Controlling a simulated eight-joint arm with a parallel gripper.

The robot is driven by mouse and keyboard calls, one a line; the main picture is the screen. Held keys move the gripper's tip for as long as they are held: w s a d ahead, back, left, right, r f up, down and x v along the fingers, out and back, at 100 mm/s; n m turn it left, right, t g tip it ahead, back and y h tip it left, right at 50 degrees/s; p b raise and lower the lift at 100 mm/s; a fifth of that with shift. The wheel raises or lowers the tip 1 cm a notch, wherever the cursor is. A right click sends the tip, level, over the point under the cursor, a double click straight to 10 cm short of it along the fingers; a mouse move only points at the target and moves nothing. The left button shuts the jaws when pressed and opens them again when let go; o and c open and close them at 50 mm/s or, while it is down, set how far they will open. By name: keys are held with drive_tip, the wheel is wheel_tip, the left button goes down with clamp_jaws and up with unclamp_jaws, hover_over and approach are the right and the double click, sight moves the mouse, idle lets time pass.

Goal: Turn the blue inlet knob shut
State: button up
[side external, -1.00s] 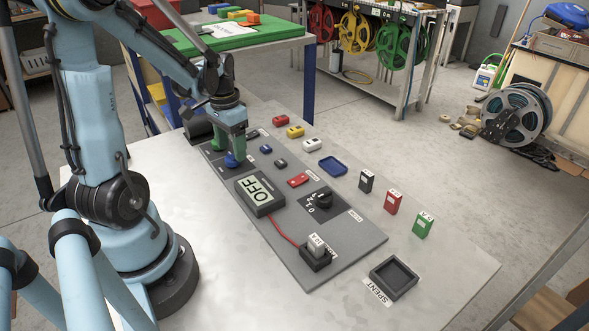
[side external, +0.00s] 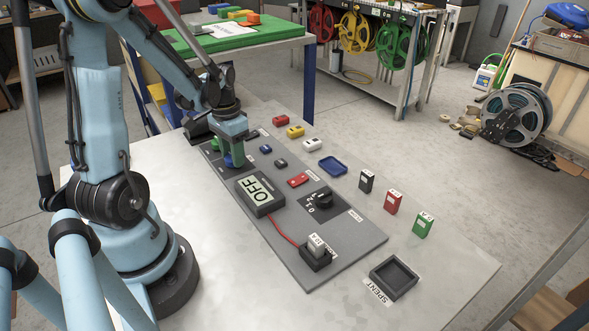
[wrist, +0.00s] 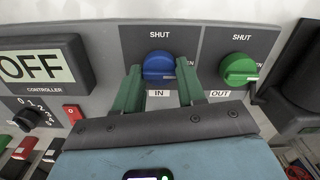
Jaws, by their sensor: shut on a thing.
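The blue inlet knob (wrist: 158,67) sits on the dark panel in the wrist view, with "SHUT" printed above it and "IN" below. Its ridge lies roughly crosswise in that view. My gripper (wrist: 159,72) has one green finger on each side of the knob and is shut on it. In the side external view the blue knob (side external: 228,162) is partly hidden by my gripper (side external: 232,159), which points down at the far end of the panel.
A green knob (wrist: 239,69) marked "OUT" is close beside the blue one. The controller box (side external: 260,195) reads OFF. A black dial (side external: 321,198), small coloured blocks and an empty spent tray (side external: 393,277) lie nearer.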

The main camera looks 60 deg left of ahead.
drive_tip(key=shift+n, duration=0.3)
drive_tip(key=n, duration=0.3)
drive_tip(key=shift+n, duration=0.3)
drive_tip(key=n, duration=0.4)
drive_tip(key=shift+a, duration=0.1)
drive_tip(key=n, duration=0.5)
drive_tip(key=shift+s, duration=0.1)
drive_tip(key=n, duration=0.4)
drive_tip(key=shift+n, duration=0.4)
drive_tip(key=shift+s, duration=0.1)
drive_tip(key=o, duration=1.1)
drive_tip(key=shift+c, duration=0.2)
wheel_tip(320, 180, up, 12)
